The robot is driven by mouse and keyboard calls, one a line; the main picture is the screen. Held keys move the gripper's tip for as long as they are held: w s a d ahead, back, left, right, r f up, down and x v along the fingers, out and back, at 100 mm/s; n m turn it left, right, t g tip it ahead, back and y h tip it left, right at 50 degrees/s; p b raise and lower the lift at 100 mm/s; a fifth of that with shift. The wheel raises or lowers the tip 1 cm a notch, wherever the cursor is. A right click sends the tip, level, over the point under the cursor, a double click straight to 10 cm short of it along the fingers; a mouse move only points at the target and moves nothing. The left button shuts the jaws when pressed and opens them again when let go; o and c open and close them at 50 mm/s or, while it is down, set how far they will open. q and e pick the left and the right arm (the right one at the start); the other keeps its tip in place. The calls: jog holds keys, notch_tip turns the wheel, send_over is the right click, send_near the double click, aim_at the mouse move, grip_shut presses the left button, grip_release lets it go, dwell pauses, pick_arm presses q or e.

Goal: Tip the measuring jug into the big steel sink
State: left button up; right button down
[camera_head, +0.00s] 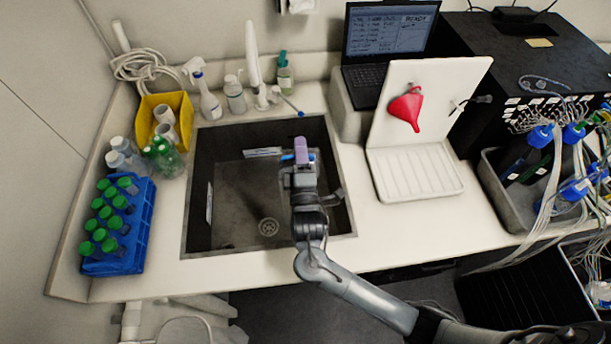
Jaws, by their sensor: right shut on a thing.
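The big steel sink (240,205) is set into the white counter, with a round drain in its floor. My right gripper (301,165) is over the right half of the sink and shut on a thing. A small purple piece (300,145) and blue bits show at the fingertips. The held thing is mostly hidden by the gripper. I take it to be the measuring jug, as no other jug shows; its tilt and contents cannot be told. My left gripper is not in view.
A blue rack (138,255) of green-capped bottles and a yellow bin (183,108) stand left of the sink. The tap (253,60) and spray bottles are behind it. A white drying board (415,180) with a red funnel (407,108) stands right.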

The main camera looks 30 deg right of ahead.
jog(key=shift+a, duration=0.1)
jog(key=shift+w+a+r+n+y, duration=0.25)
jog(key=shift+a+n, duration=0.15)
jog(key=shift+n, duration=0.2)
jog(key=shift+w+a+r+n+y, duration=0.1)
jog(key=shift+a+r+n+y, duration=0.15)
jog(key=shift+a+n, duration=0.25)
jog(key=shift+d, duration=0.1)
jog(key=shift+f, duration=0.15)
jog(key=d+f+m+b, duration=0.1)
jog(key=s+d+m+h+b, duration=0.1)
jog(key=m, duration=0.1)
jog(key=shift+d+f, duration=0.25)
jog(key=shift+f, duration=0.1)
jog(key=shift+s+d+f+m+g+h, duration=0.15)
jog(key=shift+d+m, duration=0.15)
jog(key=shift+m, duration=0.15)
jog(key=shift+s+d+m+g+h, duration=0.15)
jog(key=shift+d+m, duration=0.15)
jog(key=shift+m, duration=0.15)
jog(key=shift+f, duration=0.1)
